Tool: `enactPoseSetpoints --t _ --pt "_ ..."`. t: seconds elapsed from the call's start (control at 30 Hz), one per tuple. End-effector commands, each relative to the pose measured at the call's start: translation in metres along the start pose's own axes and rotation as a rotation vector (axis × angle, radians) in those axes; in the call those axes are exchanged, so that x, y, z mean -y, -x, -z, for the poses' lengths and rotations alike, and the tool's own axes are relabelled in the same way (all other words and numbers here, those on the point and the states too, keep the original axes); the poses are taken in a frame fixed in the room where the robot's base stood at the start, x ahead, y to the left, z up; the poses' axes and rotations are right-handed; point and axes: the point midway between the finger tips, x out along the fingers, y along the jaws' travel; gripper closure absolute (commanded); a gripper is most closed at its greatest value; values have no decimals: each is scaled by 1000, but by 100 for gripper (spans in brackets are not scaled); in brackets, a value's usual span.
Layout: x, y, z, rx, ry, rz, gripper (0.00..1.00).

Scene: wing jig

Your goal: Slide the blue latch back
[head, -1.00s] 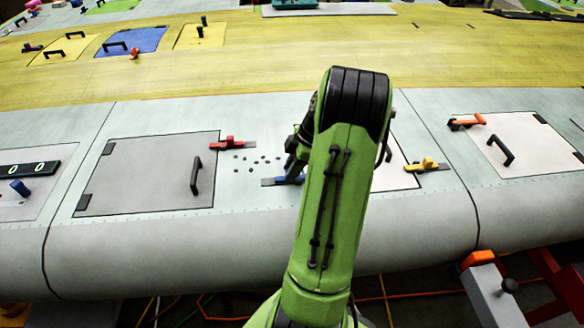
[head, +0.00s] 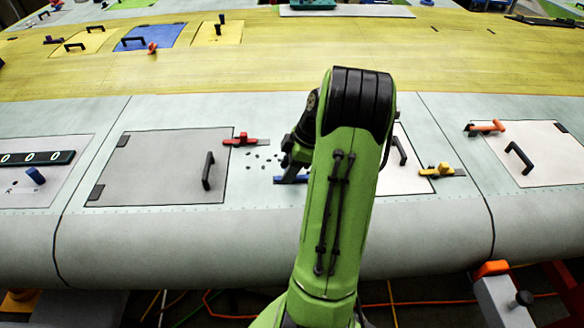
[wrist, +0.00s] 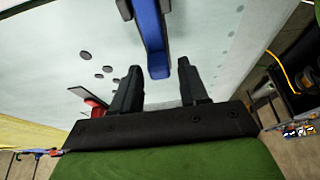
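The blue latch (head: 291,179) is on the pale wing skin, between the grey panel and the white panel. My arm partly hides it in the head view. In the wrist view its blue bar (wrist: 150,38) comes down from the top edge and its end lies between my two dark fingers. My gripper (wrist: 160,68) is open around the bar, with a visible gap on each side. In the head view my gripper (head: 290,158) is low over the latch, with its fingers mostly hidden.
A red latch (head: 240,139) sits up and left of the blue one, near dark holes in the skin. A yellow latch (head: 442,170) lies to the right. Black handles stand on the grey panel (head: 150,165) and the white panel (head: 405,178).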

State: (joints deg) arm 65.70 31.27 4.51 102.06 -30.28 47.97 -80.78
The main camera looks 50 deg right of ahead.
Motion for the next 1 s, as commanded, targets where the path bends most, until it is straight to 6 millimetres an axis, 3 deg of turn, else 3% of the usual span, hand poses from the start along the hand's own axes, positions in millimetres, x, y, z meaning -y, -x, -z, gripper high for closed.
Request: enactPoseSetpoints --t 0.37,0.47,0.8,1.0 --pt "-1 7 -2 3 -4 -2 50" --pt "-1 27 -2 4 -4 -5 50" --pt "-1 126 0 2 -3 -5 50" --pt "0 157 0 2 -3 -1 50"
